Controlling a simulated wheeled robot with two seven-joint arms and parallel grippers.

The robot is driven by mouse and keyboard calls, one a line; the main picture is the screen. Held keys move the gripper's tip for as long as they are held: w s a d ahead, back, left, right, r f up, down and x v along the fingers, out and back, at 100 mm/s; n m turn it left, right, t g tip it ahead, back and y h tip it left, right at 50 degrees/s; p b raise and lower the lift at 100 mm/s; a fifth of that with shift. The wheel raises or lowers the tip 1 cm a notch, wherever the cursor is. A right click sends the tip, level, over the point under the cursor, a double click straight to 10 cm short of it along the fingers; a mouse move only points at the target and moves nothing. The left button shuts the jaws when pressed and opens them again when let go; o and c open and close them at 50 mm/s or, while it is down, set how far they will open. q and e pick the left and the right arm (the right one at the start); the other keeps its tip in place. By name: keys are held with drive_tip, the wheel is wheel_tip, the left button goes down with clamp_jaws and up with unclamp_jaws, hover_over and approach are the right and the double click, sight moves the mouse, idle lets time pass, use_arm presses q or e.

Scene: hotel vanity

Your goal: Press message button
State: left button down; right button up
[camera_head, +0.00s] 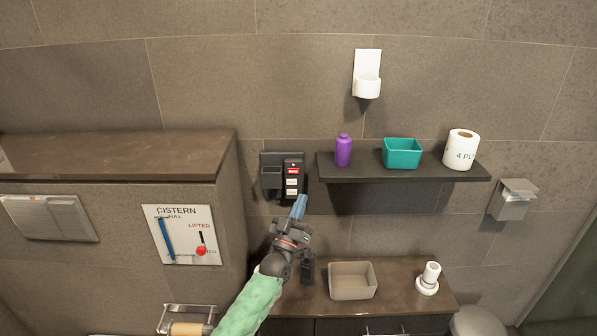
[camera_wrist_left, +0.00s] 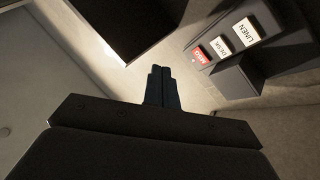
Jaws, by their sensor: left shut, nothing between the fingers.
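The panel has a red button (camera_head: 293,171) above white ones. In the left wrist view, the red button (camera_wrist_left: 201,56) has small lettering that is hard to read; beside it are white buttons marked DESK (camera_wrist_left: 221,46) and LINEN (camera_wrist_left: 246,31). My left gripper (camera_head: 301,200) is shut and empty, its blue fingers pointing up just below the panel. In the left wrist view its fingertips (camera_wrist_left: 161,73) appear apart from the buttons. My right gripper is not in view.
A dark shelf (camera_head: 400,173) with a purple bottle (camera_head: 343,152), teal bin (camera_head: 402,154) and paper roll (camera_head: 460,150) juts out at the right. On the counter (camera_head: 400,297) are a beige bin (camera_head: 352,281), a white holder (camera_head: 428,280) and a dark upright object (camera_head: 308,270).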

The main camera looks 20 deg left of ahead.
sight(293, 171)
use_arm(q)
drive_tip(key=shift+s+a+r+n+t+y, duration=0.5)
drive_tip(key=shift+r+t+y, duration=0.1)
drive_tip(key=shift+y, duration=0.1)
drive_tip(key=shift+s+a+r+n+t+y, duration=0.4)
drive_tip(key=shift+a+r+t+y, duration=0.15)
drive_tip(key=shift+y, duration=0.15)
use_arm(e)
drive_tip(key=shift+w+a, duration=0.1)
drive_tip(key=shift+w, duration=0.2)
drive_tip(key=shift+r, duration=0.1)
